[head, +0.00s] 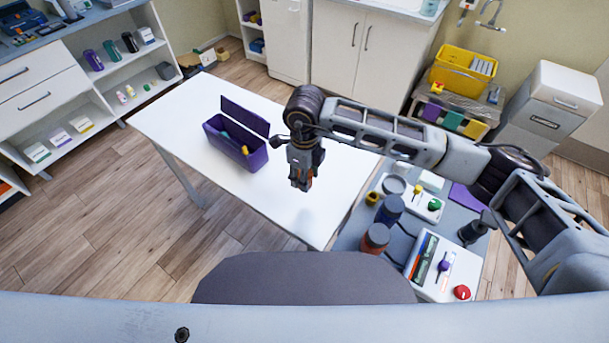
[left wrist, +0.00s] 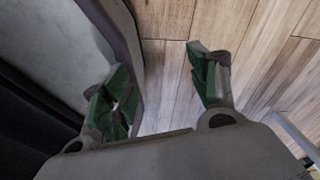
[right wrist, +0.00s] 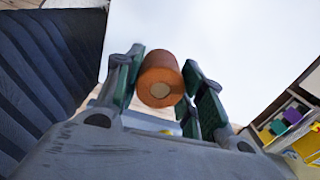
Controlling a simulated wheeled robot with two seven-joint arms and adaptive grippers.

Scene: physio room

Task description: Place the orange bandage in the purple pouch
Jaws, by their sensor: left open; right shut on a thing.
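The purple pouch (head: 241,152) stands on the white table with its lid up, and it holds a teal thing and a yellow thing. My right gripper (head: 301,184) is above the table, to the right of the pouch and apart from it. In the right wrist view it is shut on the orange bandage (right wrist: 160,78), a roll gripped between the green finger pads. In the head view the bandage (head: 307,184) shows only a little at the fingertips. My left gripper (left wrist: 165,92) is open and empty in the left wrist view, over the wood floor; it is not in the head view.
The white table (head: 180,118) has free room around the pouch. A grey-blue surface to the right holds jars (head: 375,238), a white tray (head: 440,270) and small items. A yellow bin (head: 460,70) stands farther back. White shelves (head: 85,90) are at left.

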